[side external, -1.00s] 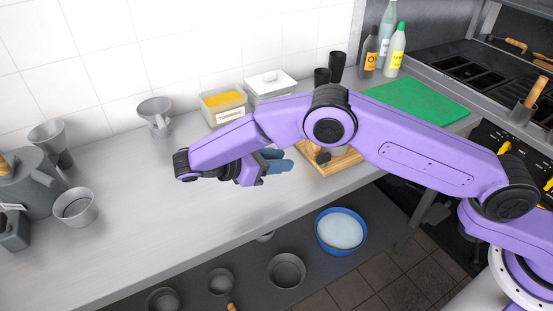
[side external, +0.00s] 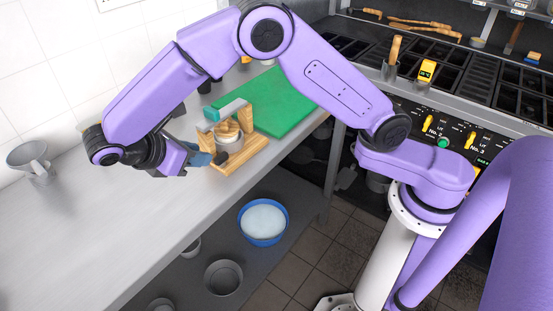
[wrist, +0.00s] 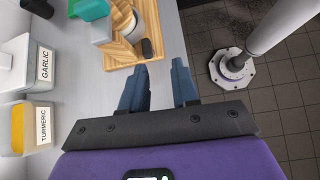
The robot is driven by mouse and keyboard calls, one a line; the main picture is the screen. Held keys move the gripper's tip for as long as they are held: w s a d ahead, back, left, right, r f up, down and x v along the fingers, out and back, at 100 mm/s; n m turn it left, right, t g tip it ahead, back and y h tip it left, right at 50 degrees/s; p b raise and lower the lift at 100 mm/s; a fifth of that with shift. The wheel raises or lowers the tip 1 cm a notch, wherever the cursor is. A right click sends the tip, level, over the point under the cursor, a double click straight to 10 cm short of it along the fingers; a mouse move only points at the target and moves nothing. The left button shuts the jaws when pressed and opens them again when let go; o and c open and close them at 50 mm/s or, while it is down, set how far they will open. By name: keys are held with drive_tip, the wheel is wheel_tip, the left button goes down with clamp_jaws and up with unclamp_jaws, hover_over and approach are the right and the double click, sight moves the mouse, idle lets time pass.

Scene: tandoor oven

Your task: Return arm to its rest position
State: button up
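My arm reaches over the counter, bent high at the elbow. My gripper (side external: 205,157) has blue-grey fingers and is near the counter's front edge, beside the wooden board (side external: 250,153). The wrist view shows the gripper (wrist: 158,75) with its two fingers apart and nothing between them.
On the board stand a round pot (side external: 228,138) and a teal-and-grey block (side external: 226,108). A green mat (side external: 285,100) lies behind. Garlic (wrist: 28,62) and turmeric (wrist: 27,128) tubs stand on the counter. A blue bowl (side external: 263,240) sits on the lower shelf.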

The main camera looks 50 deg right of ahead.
drive_tip(key=s+d+r+m+y, duration=0.1)
drive_tip(key=s+d+m+y, duration=0.1)
drive_tip(key=s+d+y, duration=0.3)
drive_tip(key=s+d+r+m+y, duration=0.1)
drive_tip(key=s+d+y, duration=0.4)
drive_tip(key=s+d, duration=0.8)
drive_tip(key=s+m, duration=0.1)
drive_tip(key=s, duration=0.6)
drive_tip(key=shift+s+r+m, duration=0.15)
drive_tip(key=shift+r+m, duration=0.25)
